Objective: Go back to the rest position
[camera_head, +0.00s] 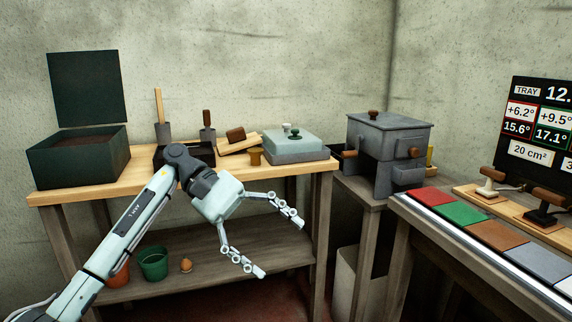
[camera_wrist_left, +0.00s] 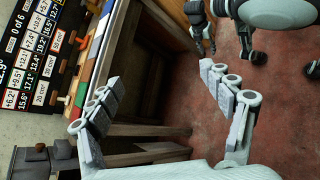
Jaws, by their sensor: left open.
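My left gripper (camera_head: 280,248) is open, its two fingers spread apart with nothing between them. It hangs in front of the wooden workbench (camera_head: 110,186), with the fingers pointing to the lower right. In the left wrist view the same gripper (camera_wrist_left: 160,78) is open and empty above the reddish floor. Part of my right gripper (camera_wrist_left: 201,30) seems to show at the top of that view, too small to tell its state. The head view does not show my right arm.
The bench carries an open dark box (camera_head: 80,158), a grey-green lidded case (camera_head: 300,148) and small tools. A grey metal cabinet (camera_head: 385,150) stands to the right. A display board (camera_head: 535,125) stands on the right table. A green pot (camera_head: 153,264) sits on the lower shelf.

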